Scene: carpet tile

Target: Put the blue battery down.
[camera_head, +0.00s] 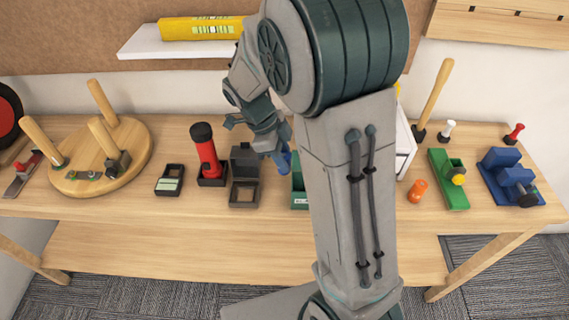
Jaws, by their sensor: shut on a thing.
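The blue battery (283,163) shows as a small blue piece below my gripper (277,152), which is shut on it. My gripper is over the middle of the wooden workbench, just right of a dark grey open box (245,193) and at the left end of a green bin (298,195). The battery appears above the bench top, but I cannot tell how far. My arm hides much of the green bin and the bench behind it.
A red flashlight (207,158) stands in a dark holder left of the grey box. A small black box (170,180) and a round board (132,150) with hammers lie farther left. An orange cylinder (418,190), a green block (446,182) and a blue vise (508,180) stand right.

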